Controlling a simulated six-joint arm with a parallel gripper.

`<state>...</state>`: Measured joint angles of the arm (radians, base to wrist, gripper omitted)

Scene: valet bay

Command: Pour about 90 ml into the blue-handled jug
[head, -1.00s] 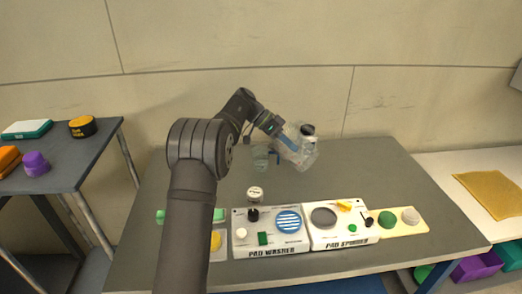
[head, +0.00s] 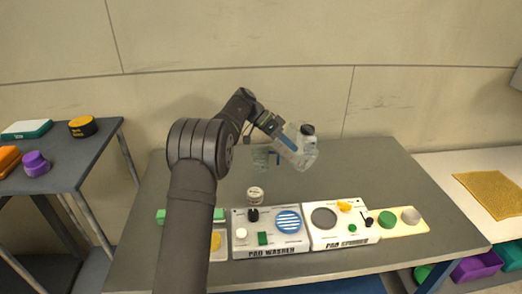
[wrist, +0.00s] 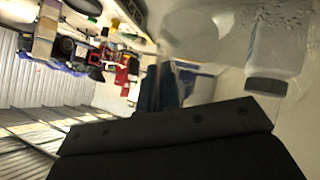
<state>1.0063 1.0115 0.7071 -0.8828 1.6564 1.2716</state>
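My gripper (head: 276,131) is shut on a clear vessel (head: 300,153) by what looks like its blue handle (head: 287,141). The vessel is held tilted above the back of the table. The wrist view shows the dark blue grip part (wrist: 170,88) and clear wall (wrist: 192,35) close to my gripper. A small clear jug (head: 260,157) with a dark bluish handle stands on the table, just left of and below the held vessel. I cannot see liquid flowing or read a level in either.
A black cap (head: 307,130) shows by the held vessel; in the wrist view a clear bottle (wrist: 277,50) has a dark cap. A white-lidded jar (head: 255,194), the pad washer (head: 270,240) and pad spinner (head: 340,231) stand in front. The table's right side (head: 385,175) is clear.

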